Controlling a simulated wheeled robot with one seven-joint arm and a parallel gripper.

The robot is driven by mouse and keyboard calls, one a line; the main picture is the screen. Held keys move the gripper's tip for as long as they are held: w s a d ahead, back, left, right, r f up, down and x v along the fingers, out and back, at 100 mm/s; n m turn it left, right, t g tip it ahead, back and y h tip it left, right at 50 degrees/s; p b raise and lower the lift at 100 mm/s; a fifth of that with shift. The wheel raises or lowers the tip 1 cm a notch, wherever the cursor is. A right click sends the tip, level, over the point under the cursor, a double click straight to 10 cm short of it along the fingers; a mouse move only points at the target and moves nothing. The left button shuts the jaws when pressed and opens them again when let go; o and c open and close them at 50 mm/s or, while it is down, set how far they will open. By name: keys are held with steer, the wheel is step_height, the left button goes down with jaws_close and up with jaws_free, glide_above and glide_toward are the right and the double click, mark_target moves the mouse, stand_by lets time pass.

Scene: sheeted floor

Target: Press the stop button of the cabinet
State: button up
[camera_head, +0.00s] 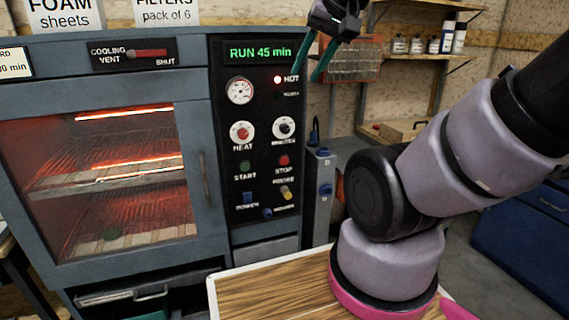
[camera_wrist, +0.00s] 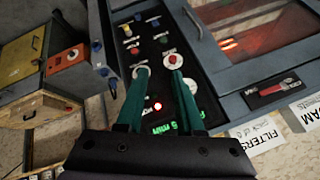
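The cabinet (camera_head: 215,130) stands at the left with a black control panel (camera_head: 232,185). The red stop button (camera_head: 284,160) sits on the panel's right side, above the word STOP, with the green start button (camera_head: 245,166) to its left. My gripper (camera_head: 306,76) is in front of the panel's upper right, higher than the stop button, with its green fingers spread and empty. In the wrist view the fingers (camera_wrist: 158,70) reach over the panel, tips overlapping the two dials in the picture; contact cannot be told.
The display (camera_head: 259,52) reads RUN 45 min, and a red HOT light (camera_head: 278,79) is lit. The heat dial (camera_head: 242,132) and a second dial (camera_head: 284,127) sit above the buttons. A wooden-topped surface (camera_head: 270,293) lies in front. Shelves (camera_head: 430,57) stand behind.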

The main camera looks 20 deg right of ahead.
jaws_close()
stand_by(1.5)
